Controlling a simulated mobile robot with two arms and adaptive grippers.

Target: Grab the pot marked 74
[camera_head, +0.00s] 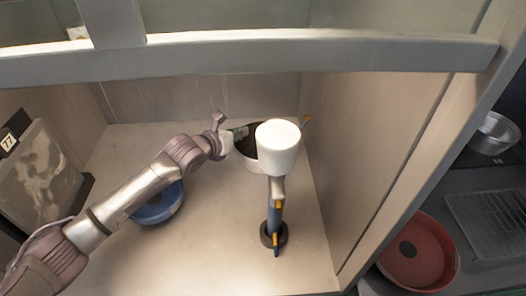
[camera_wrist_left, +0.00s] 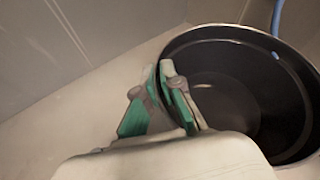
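A round pot (camera_wrist_left: 235,75) with a dark inside and a pale rim stands at the back of the cupboard. It also shows in the head view (camera_head: 248,160), partly hidden by a white cylinder. No number is readable on it. My left gripper (camera_wrist_left: 153,85) has green finger pads and is at the pot's left rim. Its fingers are apart, one outside the pot and one over the rim. Whether they touch the wall I cannot tell. In the head view the left gripper (camera_head: 228,138) reaches in from the left. My right gripper is not in view.
The white cylinder (camera_head: 277,145) stands in front of the pot, above a blue and orange handle (camera_head: 274,215). A blue pan (camera_head: 160,207) lies under my left arm. A tag reading 77 (camera_head: 10,141) is at left. A red pan (camera_head: 420,250) is outside, right of the wall.

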